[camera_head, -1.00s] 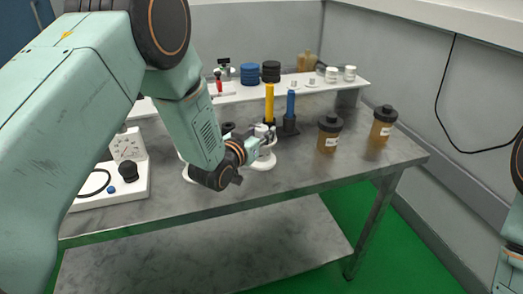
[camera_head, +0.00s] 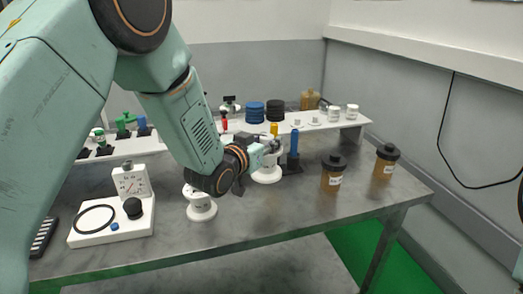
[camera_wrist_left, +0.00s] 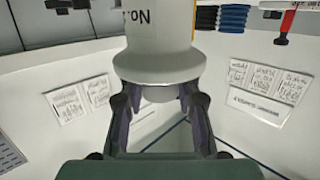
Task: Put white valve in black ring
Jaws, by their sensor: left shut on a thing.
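My left gripper (camera_head: 262,153) is shut on the white valve (camera_head: 267,175), a white round body with a wide flange, over the workbench. In the left wrist view the fingers (camera_wrist_left: 158,115) close around its narrow end below the flange (camera_wrist_left: 158,66), and part of its dark lettering shows. I cannot tell how far it is from the bench top. The black ring (camera_head: 77,223) lies flat on a white board at the left, well apart from the gripper. A similar white piece (camera_head: 201,208) stands on the bench, left of and nearer than the gripper.
A blue-topped post (camera_head: 294,145) stands just right of the gripper. Brown jars (camera_head: 333,174) stand further right. The bench front centre (camera_head: 270,220) is clear.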

